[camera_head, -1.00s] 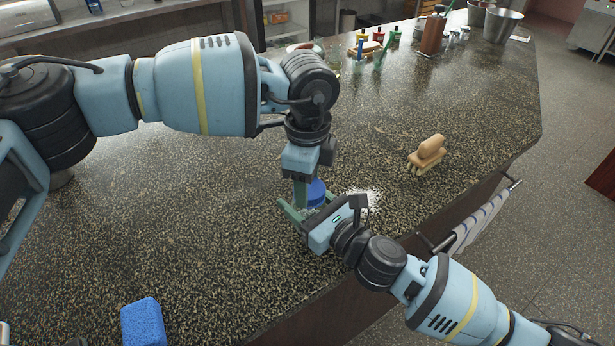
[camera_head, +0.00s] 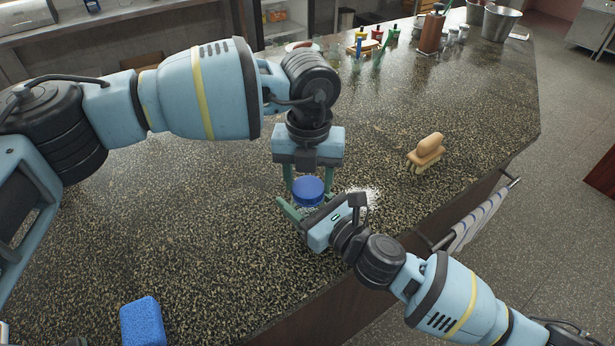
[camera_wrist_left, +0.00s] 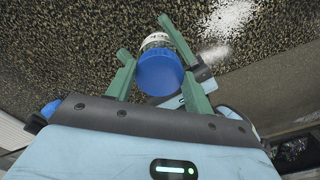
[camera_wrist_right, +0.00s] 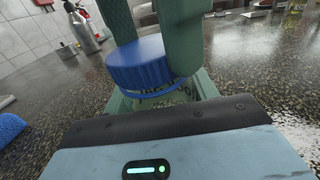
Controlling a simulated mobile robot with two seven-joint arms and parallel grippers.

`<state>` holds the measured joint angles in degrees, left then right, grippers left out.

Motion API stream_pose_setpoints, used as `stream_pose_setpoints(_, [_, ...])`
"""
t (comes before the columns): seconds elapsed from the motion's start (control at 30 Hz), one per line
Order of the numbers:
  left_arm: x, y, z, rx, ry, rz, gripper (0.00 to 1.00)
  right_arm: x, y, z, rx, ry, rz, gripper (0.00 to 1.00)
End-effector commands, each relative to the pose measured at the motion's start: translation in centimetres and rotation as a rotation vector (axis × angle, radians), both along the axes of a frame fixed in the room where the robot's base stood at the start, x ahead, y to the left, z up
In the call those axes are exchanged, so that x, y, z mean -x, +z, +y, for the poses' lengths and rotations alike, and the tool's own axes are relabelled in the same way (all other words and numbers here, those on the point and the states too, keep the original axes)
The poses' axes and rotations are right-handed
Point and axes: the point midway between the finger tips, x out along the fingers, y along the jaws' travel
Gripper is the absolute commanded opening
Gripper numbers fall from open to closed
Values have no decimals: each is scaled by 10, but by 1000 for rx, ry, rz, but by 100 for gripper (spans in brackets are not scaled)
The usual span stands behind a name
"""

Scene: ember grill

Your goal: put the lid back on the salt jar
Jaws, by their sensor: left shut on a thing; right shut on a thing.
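The blue lid (camera_head: 308,191) is on top of the salt jar, also seen in the left wrist view (camera_wrist_left: 159,73) and right wrist view (camera_wrist_right: 140,66). I cannot tell how tightly it sits. My left gripper (camera_head: 308,183) points down from above, shut on the lid with one green finger on each side. The salt jar (camera_wrist_right: 165,97) is upright on the counter, mostly hidden by the lid and fingers; its glass and label show in the left wrist view (camera_wrist_left: 158,40). My right gripper (camera_head: 297,211) is shut on the jar's body, low from the front right.
Spilled white salt (camera_head: 368,194) lies on the counter (camera_head: 190,230) just right of the jar. A wooden brush (camera_head: 427,152) lies further right, a blue sponge (camera_head: 142,322) at the front left. A towel (camera_head: 478,219) hangs off the right edge. Small containers stand at the back.

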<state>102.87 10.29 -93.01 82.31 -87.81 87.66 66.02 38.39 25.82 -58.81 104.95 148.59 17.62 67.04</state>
Motion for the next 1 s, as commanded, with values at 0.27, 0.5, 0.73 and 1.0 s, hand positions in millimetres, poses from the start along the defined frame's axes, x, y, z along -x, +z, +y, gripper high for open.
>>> stream_pose_setpoints(0.27, [1, 1, -2, 3, -466, 0, 31, 0, -1, 0, 1, -1, 1, 0])
stream_pose_setpoints(0.5, [2, 1, -3, 2, -869, -2, 31, 0, -1, 0, 1, -1, 1, 0])
stream_pose_setpoints(0.73, [3, 0, -4, 3, -1256, -1, 31, 0, -1, 0, 2, -1, 2, 0])
stream_pose_setpoints(1.0, [5, 0, -4, 1, -1710, -2, 31, 0, -1, -1, 2, -2, 2, 0])
